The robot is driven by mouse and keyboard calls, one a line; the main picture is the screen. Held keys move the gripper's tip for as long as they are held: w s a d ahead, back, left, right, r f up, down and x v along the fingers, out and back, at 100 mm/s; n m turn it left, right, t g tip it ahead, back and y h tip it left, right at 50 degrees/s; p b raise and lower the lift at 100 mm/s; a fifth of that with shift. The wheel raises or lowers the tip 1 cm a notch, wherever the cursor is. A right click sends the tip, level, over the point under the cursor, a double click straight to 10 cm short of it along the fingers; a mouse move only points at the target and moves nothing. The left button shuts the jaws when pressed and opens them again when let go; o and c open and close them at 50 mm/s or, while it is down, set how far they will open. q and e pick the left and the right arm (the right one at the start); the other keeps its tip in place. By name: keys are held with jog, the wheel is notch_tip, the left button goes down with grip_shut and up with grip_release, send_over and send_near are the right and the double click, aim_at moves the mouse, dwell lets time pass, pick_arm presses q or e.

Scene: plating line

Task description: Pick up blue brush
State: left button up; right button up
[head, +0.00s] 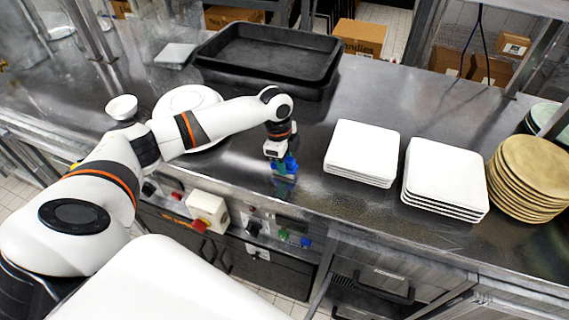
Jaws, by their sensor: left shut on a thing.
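The blue brush (291,165) is at the front part of the steel counter (330,205), left of the white square plates. My left gripper (283,166) points down over it and is shut on it. The gripper's fingers and the brush overlap, so part of the brush is hidden. I cannot tell whether the brush touches the counter. My right gripper is not in view.
Two stacks of white square plates (362,146) (445,172) and a stack of tan round plates (533,170) stand to the right. A black tray (270,50) lies at the back. A white bowl (122,106) and white round plate (190,97) are left.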

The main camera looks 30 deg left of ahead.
pick_arm(q)
notch_tip(320, 180, up, 9)
jog(key=shift+f+b, duration=0.1)
jog(key=shift+b, duration=0.85)
jog(key=shift+r, duration=0.65)
